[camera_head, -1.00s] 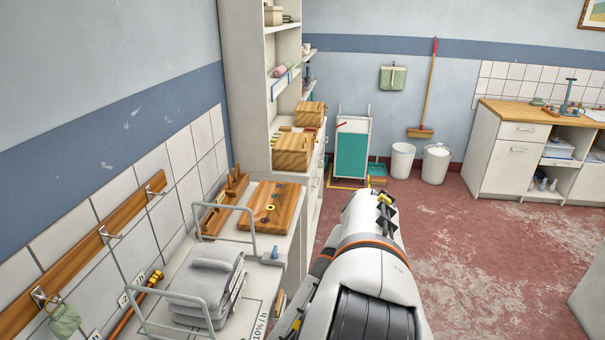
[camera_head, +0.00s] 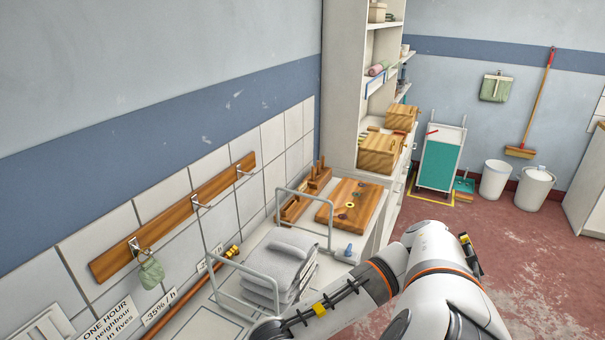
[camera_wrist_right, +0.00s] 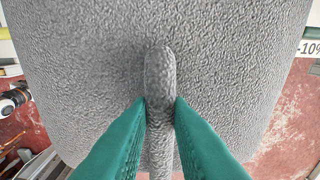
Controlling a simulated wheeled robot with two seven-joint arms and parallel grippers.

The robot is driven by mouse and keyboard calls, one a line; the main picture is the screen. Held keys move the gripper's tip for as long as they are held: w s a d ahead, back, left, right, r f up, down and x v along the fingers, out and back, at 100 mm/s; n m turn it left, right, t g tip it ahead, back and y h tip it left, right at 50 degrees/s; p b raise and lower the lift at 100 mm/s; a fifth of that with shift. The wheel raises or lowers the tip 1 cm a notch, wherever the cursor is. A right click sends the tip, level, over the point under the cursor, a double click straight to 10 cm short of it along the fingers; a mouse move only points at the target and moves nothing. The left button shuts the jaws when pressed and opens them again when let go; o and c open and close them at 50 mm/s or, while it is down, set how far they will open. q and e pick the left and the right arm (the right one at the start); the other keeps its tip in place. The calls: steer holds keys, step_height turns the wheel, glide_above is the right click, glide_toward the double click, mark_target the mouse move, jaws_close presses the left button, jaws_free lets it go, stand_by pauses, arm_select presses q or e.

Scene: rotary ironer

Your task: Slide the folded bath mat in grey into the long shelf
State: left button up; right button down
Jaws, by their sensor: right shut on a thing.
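In the right wrist view, my right gripper (camera_wrist_right: 160,112) has its two teal fingers shut on a raised fold of the grey bath mat (camera_wrist_right: 225,65). A stack of folded grey cloths (camera_head: 285,255) lies between wire hoops on the white counter. A tall white shelf unit (camera_head: 345,70) stands beyond; I cannot tell which shelf is the long one. My left gripper is not in view.
A wooden board (camera_head: 350,205) and a small blue item (camera_head: 348,250) lie on the counter past the wire hoops (camera_head: 222,272). Wooden boxes (camera_head: 380,152) sit at the shelf unit. A hook rail (camera_head: 175,215) runs along the tiled wall. Red floor (camera_head: 475,235) is open at right.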

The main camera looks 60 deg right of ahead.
steer(key=w, duration=0.1)
steer(key=w+b, duration=0.1)
steer(key=w, duration=0.1)
steer(key=w+b, duration=0.1)
steer(key=w, duration=0.1)
steer(key=shift+w+a, duration=0.1)
steer(key=shift+a, duration=0.25)
steer(key=w+b, duration=0.1)
steer(key=w, duration=0.2)
steer(key=w+b, duration=0.1)
steer(key=w, duration=0.1)
steer(key=shift+w+a+b, duration=0.3)
steer(key=shift+a+b, duration=0.05)
steer(key=shift+a, duration=0.05)
steer(key=w+f+b, duration=0.1)
steer(key=w+b, duration=0.3)
steer(key=w+a+f+b, duration=0.1)
steer(key=w+f+b, duration=0.1)
steer(key=w+b, duration=0.2)
steer(key=w+f+b, duration=0.2)
steer(key=w+b, duration=0.3)
steer(key=shift+a+f, duration=0.15)
steer(key=shift+a, duration=0.25)
steer(key=shift+f, duration=0.25)
steer(key=c, duration=1.3)
jaws_free()
steer(key=shift+o, duration=0.2)
steer(key=shift+b, duration=0.3)
